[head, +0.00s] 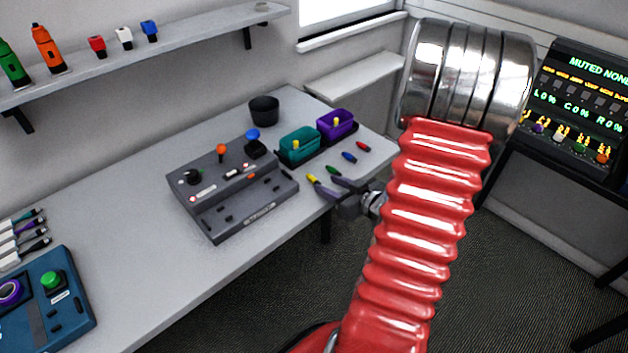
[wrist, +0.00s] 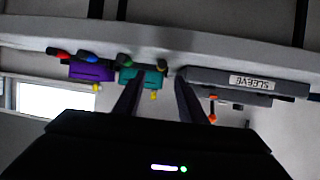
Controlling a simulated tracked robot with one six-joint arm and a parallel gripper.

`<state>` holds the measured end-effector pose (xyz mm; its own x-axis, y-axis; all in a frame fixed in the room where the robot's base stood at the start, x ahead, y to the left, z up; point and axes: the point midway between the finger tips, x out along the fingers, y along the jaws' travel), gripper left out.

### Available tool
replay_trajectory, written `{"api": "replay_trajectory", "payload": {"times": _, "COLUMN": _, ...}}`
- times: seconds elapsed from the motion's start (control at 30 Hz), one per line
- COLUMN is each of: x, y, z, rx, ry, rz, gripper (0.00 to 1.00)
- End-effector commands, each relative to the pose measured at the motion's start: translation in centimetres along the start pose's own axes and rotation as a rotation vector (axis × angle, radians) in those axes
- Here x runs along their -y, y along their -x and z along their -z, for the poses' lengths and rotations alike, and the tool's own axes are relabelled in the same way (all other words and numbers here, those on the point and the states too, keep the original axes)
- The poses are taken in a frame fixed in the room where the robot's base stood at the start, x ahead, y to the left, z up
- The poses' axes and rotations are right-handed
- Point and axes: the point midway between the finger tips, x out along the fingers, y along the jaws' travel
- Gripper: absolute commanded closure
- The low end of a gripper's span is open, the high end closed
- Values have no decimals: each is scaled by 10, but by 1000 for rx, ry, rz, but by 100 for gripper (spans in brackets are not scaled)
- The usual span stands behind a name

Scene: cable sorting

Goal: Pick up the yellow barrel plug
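The loose yellow barrel plug (head: 313,179) lies near the front edge of the grey bench, right of the grey control box. My gripper (head: 329,187) is at the bench edge, just right of the plug, with its dark fingers pointing towards it. In the wrist view my gripper (wrist: 158,75) shows two fingers spread apart, with nothing held between them. A small dark plug shape (wrist: 162,67) shows between the fingertips there; its colour is too unclear to tell whether it is the yellow plug.
Green (head: 333,170), blue (head: 349,157) and red (head: 363,145) plugs lie in a row behind the yellow one. Teal (head: 299,151) and purple (head: 343,132) bins, each with a yellow item, stand behind. The control box (head: 232,205) is close on the left.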

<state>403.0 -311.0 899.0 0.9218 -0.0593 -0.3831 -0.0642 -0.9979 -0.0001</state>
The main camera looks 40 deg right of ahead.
Motion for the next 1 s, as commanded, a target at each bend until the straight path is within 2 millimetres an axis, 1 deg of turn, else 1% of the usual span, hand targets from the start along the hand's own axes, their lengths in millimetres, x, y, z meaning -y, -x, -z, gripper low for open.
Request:
{"api": "replay_trajectory", "payload": {"times": 0.03, "x": 1, "y": -6, "z": 0, "rx": 0, "ry": 0, "rz": 3, "gripper": 63}}
{"api": "replay_trajectory", "payload": {"times": 0.17, "x": 1, "y": -14, "z": 0, "rx": 0, "ry": -1, "rz": 1, "gripper": 63}}
{"api": "replay_trajectory", "payload": {"times": 0.5, "x": 1, "y": -16, "z": 0, "rx": 0, "ry": 0, "rz": 1, "gripper": 63}}
{"api": "replay_trajectory", "payload": {"times": 0.63, "x": 2, "y": -21, "z": 1, "rx": 0, "ry": 1, "rz": 2, "gripper": 63}}
{"api": "replay_trajectory", "payload": {"times": 0.77, "x": 3, "y": -34, "z": 1, "rx": 1, "ry": 1, "rz": 4, "gripper": 63}}
{"api": "replay_trajectory", "payload": {"times": 1.0, "x": 4, "y": -63, "z": 3, "rx": 1, "ry": 1, "rz": 4, "gripper": 63}}
